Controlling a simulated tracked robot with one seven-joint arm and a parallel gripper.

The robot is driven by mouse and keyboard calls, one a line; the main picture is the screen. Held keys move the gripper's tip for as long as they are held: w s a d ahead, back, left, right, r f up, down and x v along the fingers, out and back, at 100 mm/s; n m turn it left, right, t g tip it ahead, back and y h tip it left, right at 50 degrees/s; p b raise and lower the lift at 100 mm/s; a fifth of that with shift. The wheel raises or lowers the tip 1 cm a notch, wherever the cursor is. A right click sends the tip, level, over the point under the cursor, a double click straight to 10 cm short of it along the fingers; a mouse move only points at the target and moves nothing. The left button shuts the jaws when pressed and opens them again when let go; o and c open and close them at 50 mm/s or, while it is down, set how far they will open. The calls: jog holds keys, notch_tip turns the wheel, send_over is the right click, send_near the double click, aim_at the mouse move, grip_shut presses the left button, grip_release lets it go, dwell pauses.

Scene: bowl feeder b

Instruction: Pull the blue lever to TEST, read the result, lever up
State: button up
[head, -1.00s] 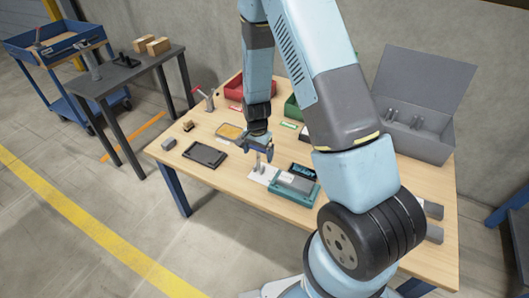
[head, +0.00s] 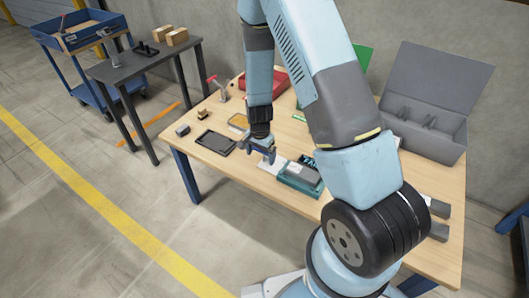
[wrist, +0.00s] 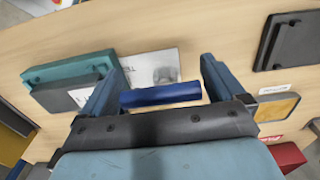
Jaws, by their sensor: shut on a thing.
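My gripper (head: 264,152) is low over the front middle of the wooden table. In the wrist view its two fingers (wrist: 158,88) are shut on the ends of a dark blue bar, the blue lever's handle (wrist: 160,95). Beyond the bar is a white plate (wrist: 142,62) with a grey shape on it. The plate (head: 266,167) also shows under my gripper in the head view. A teal device (head: 298,181) with a grey block on top is right of it; the wrist view shows it at left (wrist: 60,72). No TEST mark or result is readable.
A black tray (head: 215,142) lies left of the gripper, with a yellow-orange tray (head: 239,122) behind. A red bin (head: 268,84) stands at the back. A large grey open case (head: 430,120) fills the back right. Bare table lies in front of the black tray.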

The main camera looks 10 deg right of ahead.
dwell(0.4)
jog(key=o, duration=1.1)
jog(key=shift+f, duration=0.1)
notch_tip(320, 180, up, 14)
jog(key=shift+f, duration=0.15)
jog(key=shift+a, duration=0.1)
